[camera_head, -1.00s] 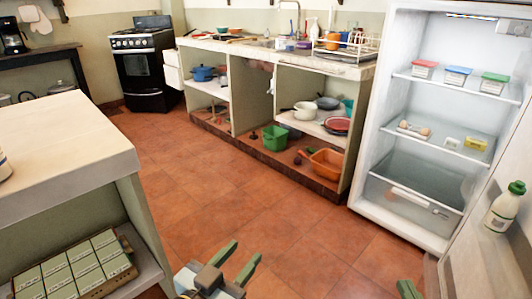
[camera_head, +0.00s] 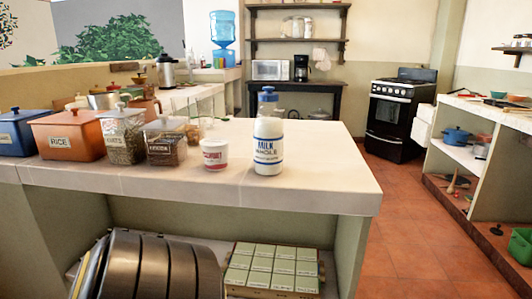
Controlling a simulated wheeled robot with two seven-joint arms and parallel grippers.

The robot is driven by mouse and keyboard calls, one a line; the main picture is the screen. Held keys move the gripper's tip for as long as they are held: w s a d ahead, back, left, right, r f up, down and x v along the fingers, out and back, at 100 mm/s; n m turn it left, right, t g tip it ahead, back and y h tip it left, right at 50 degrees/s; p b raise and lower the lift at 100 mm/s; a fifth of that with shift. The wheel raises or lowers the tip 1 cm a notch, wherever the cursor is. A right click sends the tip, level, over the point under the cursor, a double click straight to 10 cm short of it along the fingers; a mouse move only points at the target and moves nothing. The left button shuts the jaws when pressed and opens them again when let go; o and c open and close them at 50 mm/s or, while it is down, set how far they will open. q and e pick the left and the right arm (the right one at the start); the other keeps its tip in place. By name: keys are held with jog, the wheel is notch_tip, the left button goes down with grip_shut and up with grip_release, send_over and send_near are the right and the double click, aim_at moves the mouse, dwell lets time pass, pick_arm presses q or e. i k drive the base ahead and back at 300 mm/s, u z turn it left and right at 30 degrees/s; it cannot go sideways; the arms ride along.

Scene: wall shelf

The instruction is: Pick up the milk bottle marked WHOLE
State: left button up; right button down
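The milk bottle marked WHOLE (camera_head: 268,142) stands upright on the pale counter near its front edge. It is white with a blue cap and blue lettering reading MILK WHOLE. A small white and red tub (camera_head: 215,154) stands just to its left, apart from it. Neither of my grippers is in view.
A spice jar (camera_head: 165,142), a second clear jar (camera_head: 121,135), an orange RICE canister (camera_head: 68,135) and a blue canister (camera_head: 18,131) line the counter's left. Open floor (camera_head: 410,235) lies right.

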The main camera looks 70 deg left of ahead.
aim_at(268, 124)
jog(key=k, duration=0.5)
jog(key=u, duration=0.95)
jog(key=i, duration=0.4)
jog(key=u, duration=1.6)
jog(key=k, duration=0.65)
jog(key=u, duration=0.75)
jog(key=i, duration=0.9)
jog(key=z, duration=0.85)
jog(key=i, duration=0.5)
jog(key=z, duration=0.5)
